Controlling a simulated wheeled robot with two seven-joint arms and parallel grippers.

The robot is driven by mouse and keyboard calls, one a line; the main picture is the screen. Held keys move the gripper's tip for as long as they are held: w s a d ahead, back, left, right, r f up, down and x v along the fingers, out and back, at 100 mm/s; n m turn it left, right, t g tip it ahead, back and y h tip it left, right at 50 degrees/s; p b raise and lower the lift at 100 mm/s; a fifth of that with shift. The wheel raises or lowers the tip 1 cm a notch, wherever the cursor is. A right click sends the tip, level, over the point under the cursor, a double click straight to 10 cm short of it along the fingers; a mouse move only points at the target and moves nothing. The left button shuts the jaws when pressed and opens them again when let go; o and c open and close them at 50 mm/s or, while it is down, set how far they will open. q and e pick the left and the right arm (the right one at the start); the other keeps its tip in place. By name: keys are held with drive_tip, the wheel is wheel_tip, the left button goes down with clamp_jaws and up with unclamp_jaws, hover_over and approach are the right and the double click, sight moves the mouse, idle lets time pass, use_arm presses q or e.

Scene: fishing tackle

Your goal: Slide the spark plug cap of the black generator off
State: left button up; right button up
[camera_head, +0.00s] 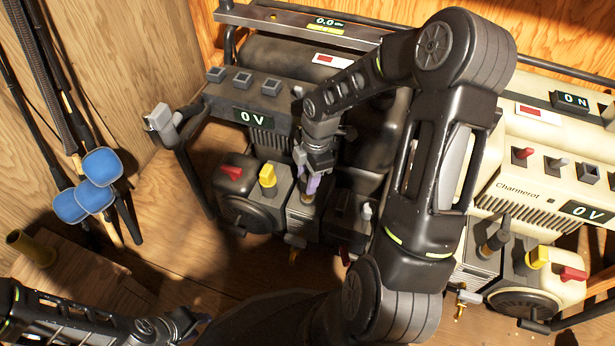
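The black generator (255,120) stands against the back wall, its panel reading 0 V. My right gripper (308,182) reaches down from above to the spark plug spot on the engine block, right of the yellow knob (267,176). Its fingers are around or right beside a small brownish upright part (307,198). The fingers mostly hide the spark plug cap, so I cannot tell whether they grip it. My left gripper (188,324) is low at the bottom left, away from the generator, dark and partly shadowed; its opening is unclear.
A cream generator (545,190) marked Charmerot stands at the right, its panel also reading 0 V; its own dark plug cap (492,238) is visible. Fishing rods with blue ends (102,167) lean at the left. A wooden crate (75,275) stands at lower left.

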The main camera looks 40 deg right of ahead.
sight(305, 178)
clamp_jaws()
drive_tip(key=shift+r, duration=0.15)
drive_tip(key=shift+r+p, duration=2.45)
drive_tip(key=shift+p, duration=0.05)
